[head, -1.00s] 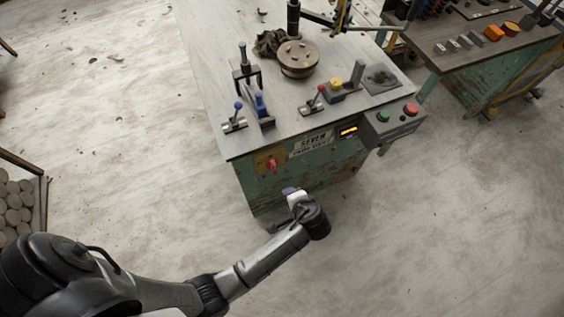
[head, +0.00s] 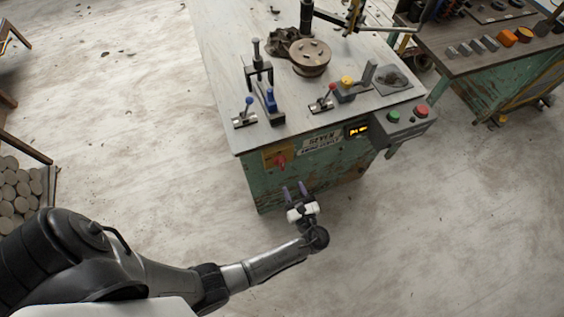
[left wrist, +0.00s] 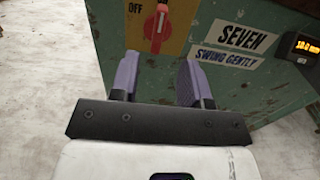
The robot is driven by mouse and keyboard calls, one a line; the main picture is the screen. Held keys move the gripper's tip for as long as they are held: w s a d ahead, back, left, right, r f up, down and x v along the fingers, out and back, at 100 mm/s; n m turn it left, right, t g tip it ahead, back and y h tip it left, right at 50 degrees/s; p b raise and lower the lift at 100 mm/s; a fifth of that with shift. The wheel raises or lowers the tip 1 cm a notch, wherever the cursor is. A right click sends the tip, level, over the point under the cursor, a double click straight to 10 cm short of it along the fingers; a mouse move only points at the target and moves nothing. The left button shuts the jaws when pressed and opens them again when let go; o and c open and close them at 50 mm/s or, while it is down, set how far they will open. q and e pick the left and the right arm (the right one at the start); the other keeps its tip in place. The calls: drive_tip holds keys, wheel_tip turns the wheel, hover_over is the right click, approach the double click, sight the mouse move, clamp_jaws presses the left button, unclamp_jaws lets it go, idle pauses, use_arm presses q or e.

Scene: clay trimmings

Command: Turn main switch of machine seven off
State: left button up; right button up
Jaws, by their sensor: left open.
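Machine seven (head: 215,75) is a green cabinet with a grey top, and its label "SEVEN, SWING GENTLY" (head: 320,142) is on the front. The main switch is a red rotary handle (head: 281,161) on a yellow plate at the front left. In the left wrist view the red handle (left wrist: 157,28) stands roughly upright, slightly tilted, with "OFF" to its left on the plate (left wrist: 138,36). My left gripper (head: 294,190) is open and empty, below and in front of the switch, apart from it. Its purple fingers (left wrist: 160,75) point toward the cabinet front. My right gripper is not in view.
The machine top carries a round disc (head: 311,58), blue-knobbed levers, a red-knobbed lever and a yellow button. A grey box with green and red buttons (head: 407,117) juts out at the right corner. Another bench (head: 470,60) stands at the right. The floor in front is clear.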

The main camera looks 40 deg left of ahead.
sight(283, 165)
use_arm(q)
drive_tip(key=b+x, duration=0.1)
drive_tip(key=x, duration=0.9)
drive_tip(key=shift+w+a, duration=0.25)
drive_tip(key=shift+a, duration=0.1)
drive_tip(key=shift+c, duration=0.3)
clamp_jaws()
